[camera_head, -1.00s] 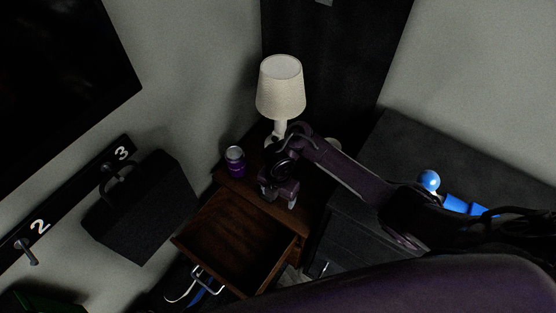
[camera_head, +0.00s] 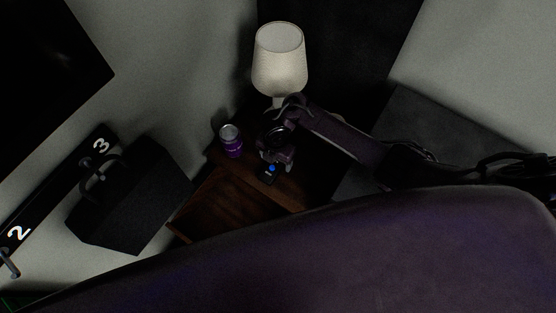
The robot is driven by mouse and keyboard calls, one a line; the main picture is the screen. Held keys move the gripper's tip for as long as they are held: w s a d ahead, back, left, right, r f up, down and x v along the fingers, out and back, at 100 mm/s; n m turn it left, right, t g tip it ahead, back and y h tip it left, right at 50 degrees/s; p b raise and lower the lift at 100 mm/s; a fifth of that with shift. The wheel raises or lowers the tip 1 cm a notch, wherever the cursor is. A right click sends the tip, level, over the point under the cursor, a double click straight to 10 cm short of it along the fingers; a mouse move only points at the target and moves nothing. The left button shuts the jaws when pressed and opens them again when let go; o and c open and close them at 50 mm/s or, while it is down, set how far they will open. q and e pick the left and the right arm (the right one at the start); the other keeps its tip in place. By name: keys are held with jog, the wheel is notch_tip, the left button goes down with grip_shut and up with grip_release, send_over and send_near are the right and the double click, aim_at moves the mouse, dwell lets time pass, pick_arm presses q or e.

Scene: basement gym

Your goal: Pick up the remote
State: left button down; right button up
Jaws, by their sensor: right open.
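A small black remote (camera_head: 267,175) with a blue spot lies on the brown wooden nightstand (camera_head: 229,173), near its front. My right gripper (camera_head: 276,160) is open, just behind and above the remote; whether it touches the remote cannot be told. The right arm comes in from the right side of the view. My left gripper is not in view.
A purple can (camera_head: 231,141) stands left of the gripper. A white lamp (camera_head: 280,60) stands behind it.

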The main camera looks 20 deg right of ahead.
jog(key=shift+f, duration=0.8)
jog(key=shift+w, duration=0.1)
jog(key=c, duration=1.1)
jog(key=shift+c, duration=0.3)
jog(key=shift+r, duration=0.2)
